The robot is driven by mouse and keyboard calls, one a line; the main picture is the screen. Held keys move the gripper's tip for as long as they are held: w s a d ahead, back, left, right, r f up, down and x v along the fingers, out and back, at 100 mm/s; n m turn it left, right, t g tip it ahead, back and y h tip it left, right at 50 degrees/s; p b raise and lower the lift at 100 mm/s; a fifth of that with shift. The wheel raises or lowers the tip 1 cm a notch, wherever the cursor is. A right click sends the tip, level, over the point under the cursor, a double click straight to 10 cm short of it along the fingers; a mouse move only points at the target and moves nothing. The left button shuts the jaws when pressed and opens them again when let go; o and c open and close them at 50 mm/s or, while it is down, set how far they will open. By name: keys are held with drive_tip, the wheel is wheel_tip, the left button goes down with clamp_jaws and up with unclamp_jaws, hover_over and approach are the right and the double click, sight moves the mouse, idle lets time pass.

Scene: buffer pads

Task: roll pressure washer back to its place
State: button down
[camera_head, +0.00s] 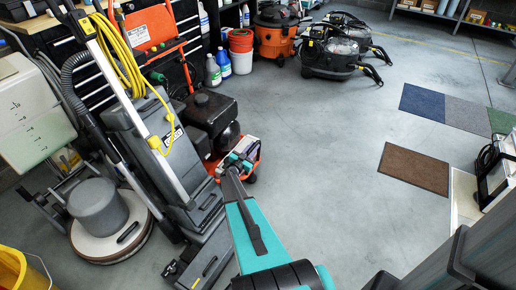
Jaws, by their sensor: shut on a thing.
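The pressure washer (209,112) stands on the floor left of centre, with a black engine, an orange-red frame and an upright orange handle panel (147,27). Its near end shows orange and white beside my gripper. My gripper (238,163) is at the end of my teal arm, which reaches up from the bottom centre. It is shut on the near end of the pressure washer; the exact grip point is small and partly hidden by the arm.
A grey upright floor machine (165,150) and a round floor buffer (98,207) crowd the left side. Orange (273,33) and black vacuums (330,52) stand behind. A brown mat (414,169) and a blue mat (422,102) lie on the right. The central floor is open.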

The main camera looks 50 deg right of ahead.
drive_tip(key=shift+w+a+f, duration=0.15)
drive_tip(key=shift+w+a, duration=0.05)
drive_tip(key=shift+w, duration=0.2)
drive_tip(key=c, duration=1.6)
unclamp_jaws()
drive_tip(key=shift+c, duration=0.2)
drive_tip(key=shift+d, duration=0.15)
drive_tip(key=shift+r, duration=0.2)
drive_tip(key=shift+r+p, duration=0.45)
drive_tip(key=shift+r, duration=1.1)
drive_tip(key=shift+s+a+r, duration=0.2)
drive_tip(key=shift+a, duration=0.1)
drive_tip(key=s+a+r+p, duration=0.1)
drive_tip(key=s+a, duration=0.9)
drive_tip(key=s, duration=0.1)
drive_tip(key=shift+a+r, duration=0.15)
drive_tip(key=shift+a, duration=0.25)
drive_tip(key=shift+w, duration=0.1)
